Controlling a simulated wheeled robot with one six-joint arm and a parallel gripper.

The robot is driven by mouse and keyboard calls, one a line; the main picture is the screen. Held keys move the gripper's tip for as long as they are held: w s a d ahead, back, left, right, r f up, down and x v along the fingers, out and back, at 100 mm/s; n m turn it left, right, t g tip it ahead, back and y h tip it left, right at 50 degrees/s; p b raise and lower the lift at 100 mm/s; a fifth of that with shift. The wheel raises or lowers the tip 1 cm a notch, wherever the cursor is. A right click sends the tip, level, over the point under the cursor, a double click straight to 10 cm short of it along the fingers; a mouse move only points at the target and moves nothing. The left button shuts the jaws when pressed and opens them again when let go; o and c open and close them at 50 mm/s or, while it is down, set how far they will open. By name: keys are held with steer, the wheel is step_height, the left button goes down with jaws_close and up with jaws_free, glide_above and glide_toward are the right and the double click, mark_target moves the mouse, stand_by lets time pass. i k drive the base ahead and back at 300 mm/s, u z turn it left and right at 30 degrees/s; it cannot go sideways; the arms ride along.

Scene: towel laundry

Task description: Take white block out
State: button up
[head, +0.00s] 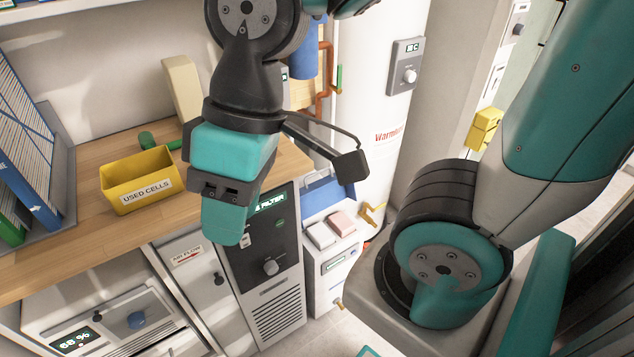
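A pale, white-topped block (321,235) sits beside a pink-topped block (342,223) on top of a low white unit (328,275), to the right of the dark filter panel. A taller cream block (182,90) stands on the wooden counter against the wall. I cannot tell for certain which of these is the white block of the task. My gripper (226,222) hangs in front of the counter's edge, left of the low unit and apart from both pale blocks. Its finger opening is turned out of sight, and I see nothing held in it.
A yellow "USED CELLS" bin (140,182) and a green cylinder (147,140) are on the wooden counter (70,245). A dark filter panel (262,270) is below. A white tank (365,110) with pipes stands behind. A blue-striped filter (28,135) is at left.

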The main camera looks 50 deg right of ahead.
mark_target(320, 236)
steer(key=u, duration=2.2)
steer(key=k, duration=1.45)
steer(key=z, duration=2.1)
steer(key=i, duration=0.5)
steer(key=z, duration=0.05)
